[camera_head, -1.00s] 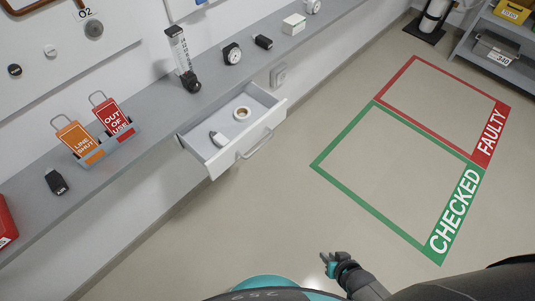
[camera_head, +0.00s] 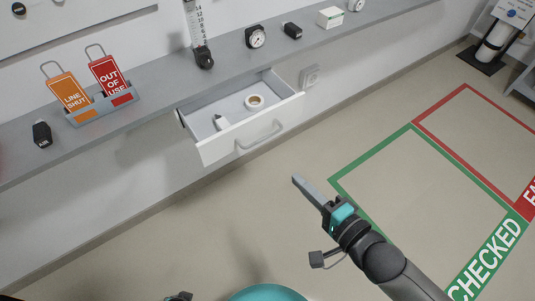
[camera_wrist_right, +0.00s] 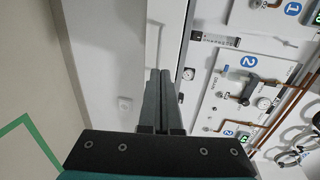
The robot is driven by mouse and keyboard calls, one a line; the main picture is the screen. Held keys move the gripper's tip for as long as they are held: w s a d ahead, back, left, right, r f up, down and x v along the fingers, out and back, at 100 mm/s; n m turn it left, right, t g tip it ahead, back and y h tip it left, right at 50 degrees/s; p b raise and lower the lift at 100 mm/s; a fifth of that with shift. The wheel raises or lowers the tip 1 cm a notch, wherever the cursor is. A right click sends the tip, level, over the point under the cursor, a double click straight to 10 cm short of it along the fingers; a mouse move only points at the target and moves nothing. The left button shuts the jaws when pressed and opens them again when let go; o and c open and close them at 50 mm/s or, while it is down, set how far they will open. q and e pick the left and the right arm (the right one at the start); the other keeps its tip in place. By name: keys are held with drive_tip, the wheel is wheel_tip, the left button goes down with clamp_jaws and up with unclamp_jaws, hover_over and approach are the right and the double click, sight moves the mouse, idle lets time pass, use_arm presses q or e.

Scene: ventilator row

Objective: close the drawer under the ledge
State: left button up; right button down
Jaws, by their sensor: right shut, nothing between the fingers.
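The white drawer (camera_head: 218,150) under the grey ledge (camera_head: 150,88) stands pulled out in the head view, with a grey bar handle (camera_head: 260,137) on its front. Inside lie a tape-like ring (camera_head: 255,101) and a small white item with a dark end (camera_head: 221,122). My right gripper (camera_head: 298,181) is shut and empty, in front of the drawer's right side and apart from it in the picture. Its closed fingers also show in the wrist view (camera_wrist_right: 158,95). A dark piece at the head view's bottom edge may be my left gripper (camera_head: 180,297); its fingers cannot be made out.
On the ledge stand a tag holder (camera_head: 105,108) with orange and red tags, a flow meter (camera_head: 203,55), a gauge (camera_head: 256,37) and a white box (camera_head: 330,17). A wall socket (camera_head: 310,76) is right of the drawer. The floor in front, with its green outline (camera_head: 372,151), is clear.

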drive_tip(key=b, duration=0.4)
approach(259, 142)
drive_tip(key=x, duration=0.3)
use_arm(q)
drive_tip(key=w+d+r+b, duration=0.1)
drive_tip(key=w+d+r, duration=0.4)
drive_tip(key=w, duration=0.3)
drive_tip(key=shift+d+r+h, duration=0.25)
drive_tip(key=shift+d+h, duration=0.05)
drive_tip(key=shift+d, duration=0.35)
use_arm(e)
drive_tip(key=shift+x, duration=1.85)
drive_tip(key=shift+f, duration=0.1)
drive_tip(key=shift+w, duration=0.1)
